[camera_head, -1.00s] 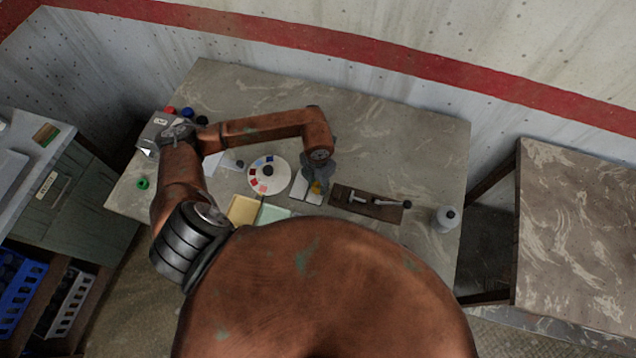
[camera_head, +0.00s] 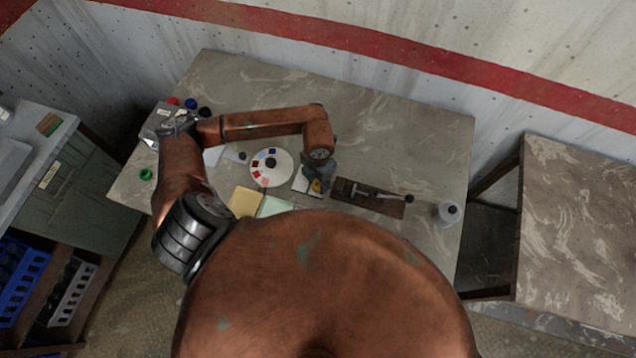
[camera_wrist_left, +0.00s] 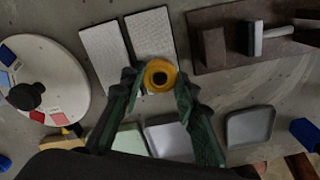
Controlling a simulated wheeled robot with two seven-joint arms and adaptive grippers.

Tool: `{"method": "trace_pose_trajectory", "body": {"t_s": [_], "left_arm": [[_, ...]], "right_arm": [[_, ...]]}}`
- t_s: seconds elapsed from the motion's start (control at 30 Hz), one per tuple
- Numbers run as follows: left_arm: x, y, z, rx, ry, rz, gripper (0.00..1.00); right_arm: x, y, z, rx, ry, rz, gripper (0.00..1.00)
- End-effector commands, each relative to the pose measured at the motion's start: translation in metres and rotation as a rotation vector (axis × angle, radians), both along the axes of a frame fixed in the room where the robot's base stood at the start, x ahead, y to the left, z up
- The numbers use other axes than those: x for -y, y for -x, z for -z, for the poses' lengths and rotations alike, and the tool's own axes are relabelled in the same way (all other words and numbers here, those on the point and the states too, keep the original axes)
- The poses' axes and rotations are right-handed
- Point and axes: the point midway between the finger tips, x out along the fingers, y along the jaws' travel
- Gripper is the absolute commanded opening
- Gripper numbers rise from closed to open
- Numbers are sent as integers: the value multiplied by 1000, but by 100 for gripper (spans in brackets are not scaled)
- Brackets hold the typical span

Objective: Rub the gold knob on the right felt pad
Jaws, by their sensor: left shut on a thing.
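My left gripper (camera_wrist_left: 158,80) is shut on the gold knob (camera_wrist_left: 160,65), a round yellow ring with a dark centre. In the left wrist view the knob overlaps the near end of the right felt pad (camera_wrist_left: 150,35), a light rectangle. Whether it touches the pad cannot be told. The left felt pad (camera_wrist_left: 103,52) lies close beside it. In the head view my left gripper (camera_head: 317,183) reaches down over the pads and hides part of them; a bit of yellow shows there. My right gripper is not in view.
A white disc with coloured patches and a black knob (camera_head: 271,167) lies left of the pads. A brown board with a metal clamp (camera_head: 368,197) lies to the right. A white bottle (camera_head: 448,213) stands farther right. The back of the table (camera_head: 390,125) is clear.

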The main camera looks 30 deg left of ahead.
Motion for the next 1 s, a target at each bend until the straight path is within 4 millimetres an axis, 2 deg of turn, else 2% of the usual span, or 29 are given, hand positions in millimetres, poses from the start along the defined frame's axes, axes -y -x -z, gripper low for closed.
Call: {"method": "trace_pose_trajectory", "body": {"t_s": [1.0], "left_arm": [[-8,-35,0,4,0,-2,0]], "right_arm": [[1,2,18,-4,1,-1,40]]}}
